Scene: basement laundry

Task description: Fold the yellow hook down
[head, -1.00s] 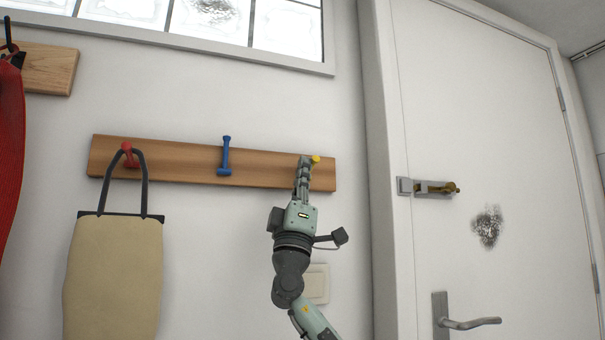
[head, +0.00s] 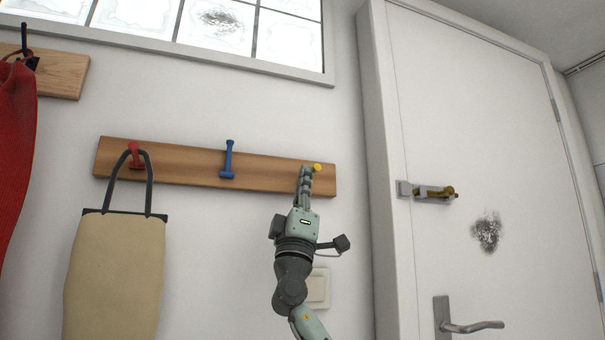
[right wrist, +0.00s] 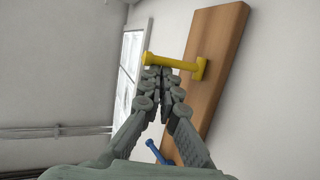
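The yellow hook (head: 317,167) is at the right end of the wooden rail (head: 200,167). In the right wrist view the yellow hook (right wrist: 172,62) sticks out from the rail (right wrist: 222,50), its bar crossing just at my fingertips. My right gripper (head: 305,170) points up, just left of and below the hook's knob in the head view. In the right wrist view its fingers (right wrist: 164,74) are together, tips at the hook's bar; I cannot tell whether they touch it. My left gripper is out of view.
A blue hook (head: 228,160) sits mid-rail. A red hook (head: 135,155) carries a beige bag (head: 116,270). A red garment (head: 18,150) hangs far left. A wall switch (head: 318,288) is behind my right arm. A door (head: 470,120) with a brass bolt (head: 438,192) stands right.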

